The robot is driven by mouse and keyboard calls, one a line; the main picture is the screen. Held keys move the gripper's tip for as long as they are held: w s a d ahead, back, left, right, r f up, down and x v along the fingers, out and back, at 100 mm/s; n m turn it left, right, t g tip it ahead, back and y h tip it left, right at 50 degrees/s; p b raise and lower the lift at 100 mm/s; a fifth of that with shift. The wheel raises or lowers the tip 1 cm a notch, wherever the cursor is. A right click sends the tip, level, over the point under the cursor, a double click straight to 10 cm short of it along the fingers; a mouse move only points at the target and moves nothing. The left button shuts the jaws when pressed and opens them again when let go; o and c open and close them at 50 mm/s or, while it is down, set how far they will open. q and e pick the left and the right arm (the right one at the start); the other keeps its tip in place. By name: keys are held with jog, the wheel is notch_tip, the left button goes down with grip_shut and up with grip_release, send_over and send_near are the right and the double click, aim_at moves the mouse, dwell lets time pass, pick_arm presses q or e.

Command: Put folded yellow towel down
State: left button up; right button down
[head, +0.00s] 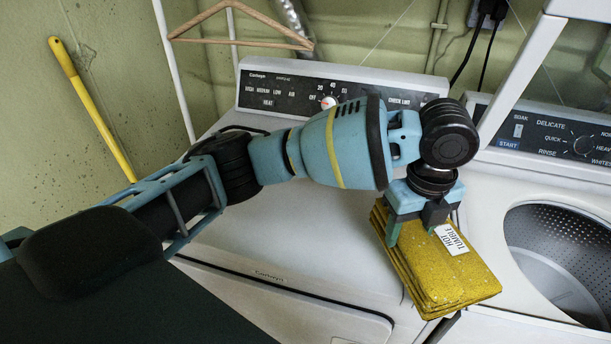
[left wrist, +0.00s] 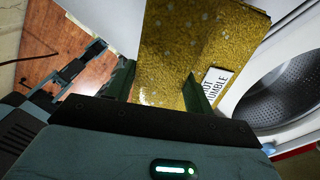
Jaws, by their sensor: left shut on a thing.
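The folded yellow towel (head: 445,270) is a flat layered stack with a white label reading "HOT TUMBLE". My left gripper (head: 410,232) is shut on the towel at its near upper edge and holds it, tilted, at the right edge of the dryer, near the gap before the washer. In the left wrist view the towel (left wrist: 195,50) extends away between the two green fingers. From the head view I cannot tell whether the towel touches the dryer top below it.
A white dryer (head: 290,240) with a control panel has a bare, clear top. To its right stands a white washer (head: 490,195) with an open round metal drum (head: 560,260). A wooden hanger (head: 240,25) hangs behind, and a yellow handle (head: 90,105) leans on the left wall.

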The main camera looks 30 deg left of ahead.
pick_arm(q)
jog(key=shift+w+d+r+m, duration=0.15)
jog(key=shift+d+m, duration=0.3)
jog(key=shift+m, duration=0.45)
